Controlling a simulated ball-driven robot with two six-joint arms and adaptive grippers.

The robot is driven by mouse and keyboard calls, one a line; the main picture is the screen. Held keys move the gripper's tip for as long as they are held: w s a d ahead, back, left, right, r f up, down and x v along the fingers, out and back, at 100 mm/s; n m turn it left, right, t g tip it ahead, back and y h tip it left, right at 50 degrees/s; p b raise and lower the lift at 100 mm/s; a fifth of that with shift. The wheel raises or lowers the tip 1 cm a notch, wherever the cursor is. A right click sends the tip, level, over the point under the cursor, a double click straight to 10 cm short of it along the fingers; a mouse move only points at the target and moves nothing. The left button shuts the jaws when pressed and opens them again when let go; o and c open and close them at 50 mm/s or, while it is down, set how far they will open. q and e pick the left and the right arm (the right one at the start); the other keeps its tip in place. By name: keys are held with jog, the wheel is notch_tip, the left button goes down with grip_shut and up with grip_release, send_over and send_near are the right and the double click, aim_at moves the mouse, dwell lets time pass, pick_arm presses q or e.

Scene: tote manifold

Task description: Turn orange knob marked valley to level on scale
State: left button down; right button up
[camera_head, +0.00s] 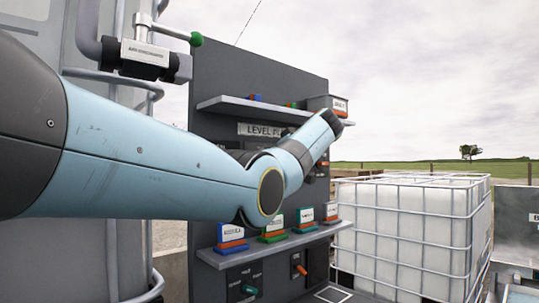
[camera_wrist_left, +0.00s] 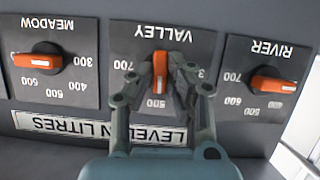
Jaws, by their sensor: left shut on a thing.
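In the left wrist view the orange valley knob (camera_wrist_left: 160,72) sits on a dark plate (camera_wrist_left: 190,40) marked VALLEY, seen upside down. The knob stands upright in the picture, its lower end towards the 500 mark; 700 shows to its left. Other marks are hidden by the fingers. My left gripper (camera_wrist_left: 160,80) is shut on the knob, one finger on each side. In the head view my left arm reaches across to the LEVEL panel (camera_head: 225,75) and hides the knob. My right gripper is in neither view.
Orange knobs marked MEADOW (camera_wrist_left: 38,62) and RIVER (camera_wrist_left: 272,85) flank it closely. A sign reading LEVEL IN LITRES (camera_wrist_left: 100,129) lies below in the wrist view. Shelves (camera_head: 275,245) with labelled blocks jut from the panel. A caged white tank (camera_head: 405,230) stands right.

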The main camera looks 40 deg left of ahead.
pick_arm(q)
jog(key=shift+r+m, duration=0.1)
jog(key=shift+m, duration=0.2)
jog(key=shift+p, duration=0.3)
jog(key=c, duration=1.3)
grip_release()
jog(key=v, duration=1.2)
jog(key=shift+w, duration=0.2)
